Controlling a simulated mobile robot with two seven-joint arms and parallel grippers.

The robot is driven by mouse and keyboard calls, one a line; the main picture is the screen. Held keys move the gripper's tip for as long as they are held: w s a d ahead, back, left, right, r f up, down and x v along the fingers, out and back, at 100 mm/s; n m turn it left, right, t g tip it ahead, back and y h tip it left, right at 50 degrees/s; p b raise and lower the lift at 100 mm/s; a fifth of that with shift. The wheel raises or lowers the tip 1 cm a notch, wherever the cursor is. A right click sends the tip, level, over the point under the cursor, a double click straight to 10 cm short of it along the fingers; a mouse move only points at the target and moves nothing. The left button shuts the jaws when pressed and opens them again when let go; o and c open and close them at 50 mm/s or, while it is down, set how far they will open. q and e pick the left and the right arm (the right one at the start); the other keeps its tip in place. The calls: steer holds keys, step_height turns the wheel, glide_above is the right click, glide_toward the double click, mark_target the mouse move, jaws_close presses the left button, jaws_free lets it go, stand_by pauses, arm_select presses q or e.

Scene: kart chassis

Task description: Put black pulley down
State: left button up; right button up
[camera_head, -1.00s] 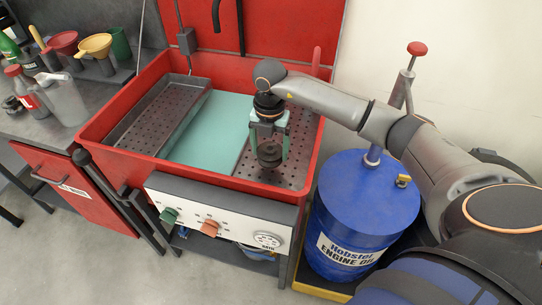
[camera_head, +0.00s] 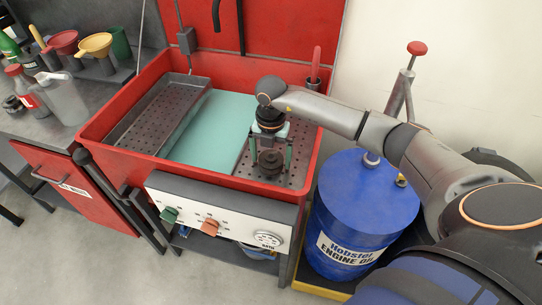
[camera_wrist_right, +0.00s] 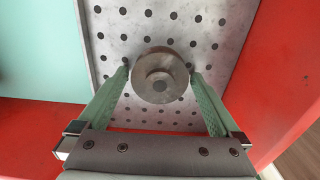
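The black pulley (camera_head: 270,163) is a dark round stepped part, over the perforated metal tray on the right side of the red wash basin. In the right wrist view the pulley (camera_wrist_right: 160,78) looks grey and sits upright between the green fingers. My right gripper (camera_head: 270,155) points down with a finger on each side of the pulley, and the fingertips (camera_wrist_right: 160,74) appear to touch its rim. Whether its underside touches the tray (camera_wrist_right: 100,60) cannot be told. My left gripper is not in view.
The red basin's rim (camera_head: 312,165) stands close to the right of the gripper. A teal panel (camera_head: 212,132) and another perforated tray (camera_head: 150,115) lie to the left. A blue oil drum (camera_head: 365,205) stands at the right. Bottles and funnels stand on the left bench.

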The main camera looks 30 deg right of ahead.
mark_target(271, 156)
steer(key=shift+r, duration=0.1)
step_height(271, 156, up, 12)
stand_by(0.5)
